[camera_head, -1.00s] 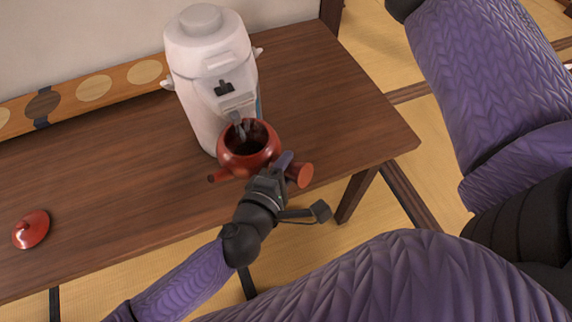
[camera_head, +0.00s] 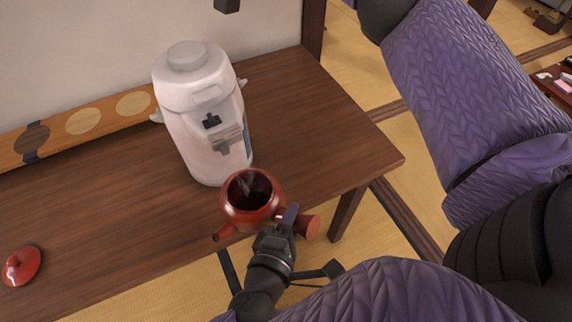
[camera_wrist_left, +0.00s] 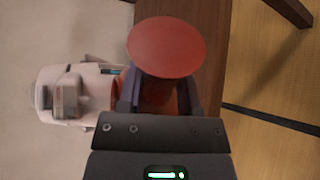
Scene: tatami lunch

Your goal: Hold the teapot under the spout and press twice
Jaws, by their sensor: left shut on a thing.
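The red teapot (camera_head: 225,212) has no lid on and its opening faces up, with wisps of steam or water inside. My left gripper (camera_head: 284,222) is shut on its side handle (camera_head: 313,227), whose round red end fills the top of the left wrist view (camera_wrist_left: 167,47). The left gripper's fingers (camera_wrist_left: 160,95) flank the handle there. The white dispenser (camera_head: 200,120) stands on the table behind the teapot, and its spout (camera_head: 228,140) is above and behind the pot's opening. A dark block (camera_head: 228,5) at the top edge may be my right gripper; its jaws cannot be made out.
The red lid (camera_head: 21,265) lies on the wooden table (camera_head: 110,205) at the left. The table's front edge passes near the teapot. The table is clear right of the dispenser.

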